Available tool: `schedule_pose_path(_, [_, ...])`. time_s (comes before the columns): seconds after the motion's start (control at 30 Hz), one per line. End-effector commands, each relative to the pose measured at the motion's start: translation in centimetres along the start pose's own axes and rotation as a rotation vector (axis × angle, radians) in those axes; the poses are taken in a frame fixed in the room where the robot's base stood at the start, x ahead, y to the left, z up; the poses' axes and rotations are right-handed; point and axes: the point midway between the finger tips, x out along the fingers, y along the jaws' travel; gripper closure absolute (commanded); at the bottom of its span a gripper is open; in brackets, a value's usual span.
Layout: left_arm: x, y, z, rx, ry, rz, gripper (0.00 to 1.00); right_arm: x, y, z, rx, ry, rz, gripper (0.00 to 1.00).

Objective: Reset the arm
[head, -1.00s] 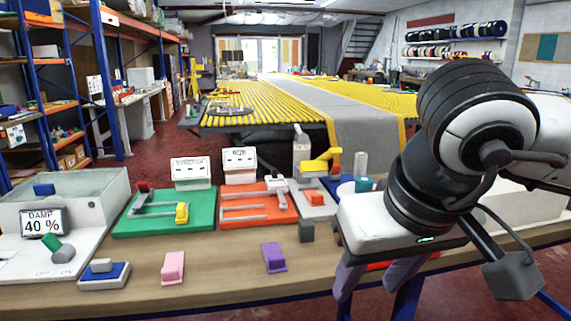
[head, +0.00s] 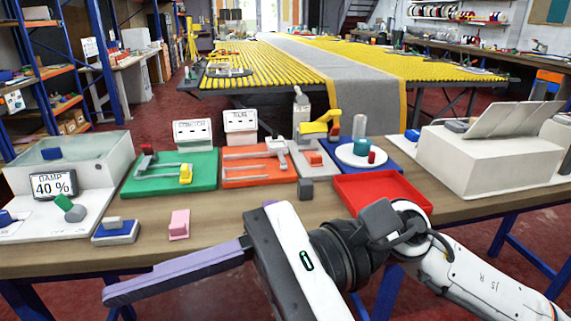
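My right arm comes in from the lower right, low over the table's front edge. Its gripper (head: 180,272) is turned sideways, pointing left. One long purple-grey finger shows, set at the upper end of the white gripper body; the other finger is out of view below the frame. This placing suggests the gripper is open, and nothing shows held along the visible finger. My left gripper is not in view.
A damp meter (head: 54,186) stands left.

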Motion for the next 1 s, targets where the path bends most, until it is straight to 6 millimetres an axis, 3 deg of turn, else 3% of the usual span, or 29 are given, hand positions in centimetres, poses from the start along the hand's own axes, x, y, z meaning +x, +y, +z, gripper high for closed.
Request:
schedule_pose_path(0.1, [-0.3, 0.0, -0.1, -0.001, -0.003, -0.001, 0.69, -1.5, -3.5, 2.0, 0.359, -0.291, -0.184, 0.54])
schedule_pose_path(0.2, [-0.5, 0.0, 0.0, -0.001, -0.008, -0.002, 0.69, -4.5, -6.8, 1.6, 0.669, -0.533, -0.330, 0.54])
schedule_pose_path(0.27, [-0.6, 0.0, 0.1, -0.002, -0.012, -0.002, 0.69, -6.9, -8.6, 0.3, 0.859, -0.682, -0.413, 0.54])
schedule_pose_path(0.37, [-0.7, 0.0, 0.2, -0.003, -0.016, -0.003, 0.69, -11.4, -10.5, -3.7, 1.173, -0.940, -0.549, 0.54])
schedule_pose_path(0.4, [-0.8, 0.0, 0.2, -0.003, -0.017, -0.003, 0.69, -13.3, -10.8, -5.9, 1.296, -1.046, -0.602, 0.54])
schedule_pose_path(0.47, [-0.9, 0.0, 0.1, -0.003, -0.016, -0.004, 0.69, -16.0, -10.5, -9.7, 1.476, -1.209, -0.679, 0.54])
schedule_pose_path(0.57, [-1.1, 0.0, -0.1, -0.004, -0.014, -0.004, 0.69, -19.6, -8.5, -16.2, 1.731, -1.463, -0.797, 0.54])
schedule_pose_path(0.7, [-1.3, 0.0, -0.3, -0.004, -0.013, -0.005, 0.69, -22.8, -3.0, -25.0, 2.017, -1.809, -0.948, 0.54])
schedule_pose_path(0.77, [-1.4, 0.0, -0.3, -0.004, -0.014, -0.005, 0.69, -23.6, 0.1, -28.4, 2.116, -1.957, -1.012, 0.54])
schedule_pose_path(0.8, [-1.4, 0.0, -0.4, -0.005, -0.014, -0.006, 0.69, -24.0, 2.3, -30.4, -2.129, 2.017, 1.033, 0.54])
schedule_pose_path(0.9, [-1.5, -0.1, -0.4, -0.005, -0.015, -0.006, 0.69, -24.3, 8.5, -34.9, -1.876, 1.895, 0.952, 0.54])
schedule_pose_path(1.0, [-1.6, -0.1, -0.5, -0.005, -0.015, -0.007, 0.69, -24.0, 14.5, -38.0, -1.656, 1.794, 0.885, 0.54])
